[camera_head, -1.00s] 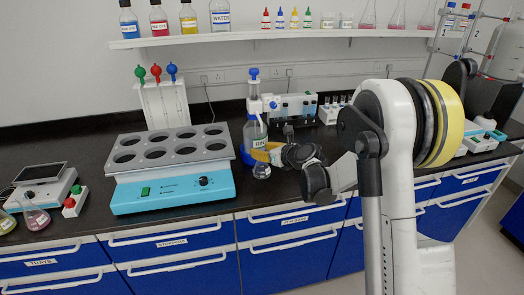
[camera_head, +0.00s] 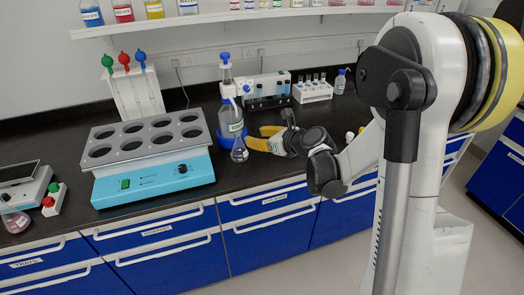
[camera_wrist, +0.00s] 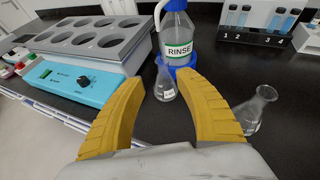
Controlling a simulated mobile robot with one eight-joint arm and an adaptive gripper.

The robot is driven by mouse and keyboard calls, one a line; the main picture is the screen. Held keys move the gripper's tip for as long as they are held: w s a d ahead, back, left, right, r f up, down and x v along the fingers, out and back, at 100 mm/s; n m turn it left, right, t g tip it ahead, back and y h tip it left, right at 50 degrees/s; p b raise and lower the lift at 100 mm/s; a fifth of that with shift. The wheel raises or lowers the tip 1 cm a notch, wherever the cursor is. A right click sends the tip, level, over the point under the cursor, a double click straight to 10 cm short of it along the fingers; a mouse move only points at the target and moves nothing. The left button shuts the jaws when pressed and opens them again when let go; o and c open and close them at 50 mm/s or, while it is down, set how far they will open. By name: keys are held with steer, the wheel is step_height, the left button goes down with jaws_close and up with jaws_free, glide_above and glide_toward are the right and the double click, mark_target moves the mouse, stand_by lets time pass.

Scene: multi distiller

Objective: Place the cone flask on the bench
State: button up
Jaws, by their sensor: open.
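A clear cone flask with a small white label (camera_wrist: 166,84) stands upright on the black bench (camera_wrist: 190,125), close in front of the RINSE bottle. In the head view this flask (camera_head: 239,151) is near the bench's front half, right of the blue heating block. My gripper (camera_wrist: 158,88) is open, its yellow fingers spread, with the flask seen between and just beyond the tips. In the head view my gripper (camera_head: 261,138) is just right of the flask. A second clear cone flask (camera_wrist: 257,108) stands on the bench right of the right finger.
The RINSE bottle (camera_wrist: 178,42) stands in a blue ring holder behind the flask. The blue heating block with several holes (camera_head: 153,158) is at left. A white tube rack (camera_head: 313,91) is behind, and a shelf of bottles (camera_head: 215,17) above. Bench right of the flask is mostly clear.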

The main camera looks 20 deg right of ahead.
steer(key=s+a+r+n+g+h, duration=0.1)
steer(key=s+a+r+n+g, duration=0.15)
steer(key=s+n, duration=0.55)
steer(key=s+a+r+n+g+h, duration=0.1)
steer(key=s+a+r+n, duration=0.3)
steer(key=s+n, duration=0.4)
steer(key=s+d+f+n+g+h, duration=0.1)
steer(key=s+d+n+h, duration=0.1)
steer(key=s+n, duration=1.2)
steer(key=shift+s+d+f+n+g+h, duration=0.2)
steer(key=shift+s+d+n+g+h, duration=0.15)
steer(key=shift+s+h, duration=0.3)
